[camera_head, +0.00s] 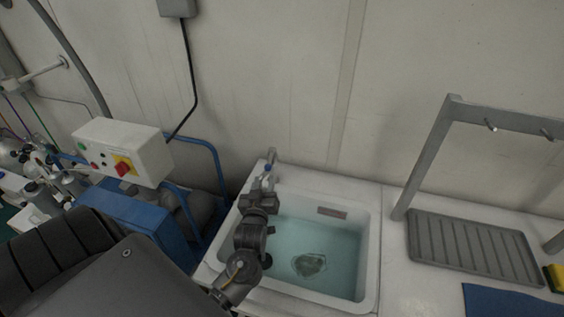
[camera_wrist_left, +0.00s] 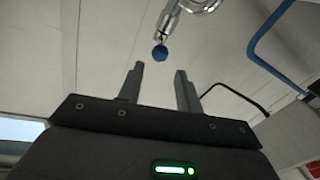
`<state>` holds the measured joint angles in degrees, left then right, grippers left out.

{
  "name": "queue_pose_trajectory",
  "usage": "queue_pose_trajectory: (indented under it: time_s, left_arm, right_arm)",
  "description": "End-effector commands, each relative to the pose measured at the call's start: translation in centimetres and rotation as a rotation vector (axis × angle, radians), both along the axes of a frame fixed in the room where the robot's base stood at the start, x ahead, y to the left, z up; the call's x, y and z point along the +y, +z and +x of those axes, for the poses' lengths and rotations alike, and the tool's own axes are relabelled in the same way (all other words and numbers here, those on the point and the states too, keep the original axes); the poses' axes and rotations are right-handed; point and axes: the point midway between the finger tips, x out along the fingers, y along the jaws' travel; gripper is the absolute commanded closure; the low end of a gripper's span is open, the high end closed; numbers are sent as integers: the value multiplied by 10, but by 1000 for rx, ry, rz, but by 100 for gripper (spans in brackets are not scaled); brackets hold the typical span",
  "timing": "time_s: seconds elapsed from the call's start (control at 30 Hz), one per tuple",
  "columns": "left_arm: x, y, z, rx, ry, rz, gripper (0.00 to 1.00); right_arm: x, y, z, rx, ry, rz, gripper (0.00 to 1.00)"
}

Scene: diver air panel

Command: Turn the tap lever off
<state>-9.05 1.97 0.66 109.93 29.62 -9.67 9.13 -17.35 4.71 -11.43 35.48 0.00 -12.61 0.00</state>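The tap (camera_head: 271,155) stands at the back left corner of the sink, and its shiny metal body also shows at the top of the left wrist view (camera_wrist_left: 187,8). Its lever has a blue end (camera_wrist_left: 160,52), which shows as a small blue spot in the head view (camera_head: 267,168). My left gripper (camera_wrist_left: 160,77) is open and empty, with its two fingers apart. The blue end lies just beyond the fingertips, roughly in line with the gap. In the head view my left gripper (camera_head: 264,183) hides the lower part of the tap. My right gripper is not in view.
The white sink (camera_head: 371,262) holds water and a clear object (camera_head: 309,264). A grey drying rack (camera_head: 470,247) stands to the right, beside a blue cloth (camera_head: 510,301). A control box (camera_head: 122,151) with a red knob and blue pipes (camera_head: 205,150) are on the left.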

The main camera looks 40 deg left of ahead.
Motion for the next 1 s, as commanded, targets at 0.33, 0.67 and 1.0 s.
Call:
queue_pose_trajectory:
  time_s: [0.33,0.67,1.0]
  left_arm:
    - [8,0,17,26,-6,18,65]
    - [38,0,70,26,-5,17,65]
    - [52,-3,95,26,-4,15,65]
  right_arm:
    - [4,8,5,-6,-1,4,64]
    - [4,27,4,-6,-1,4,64]
    - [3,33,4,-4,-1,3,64]
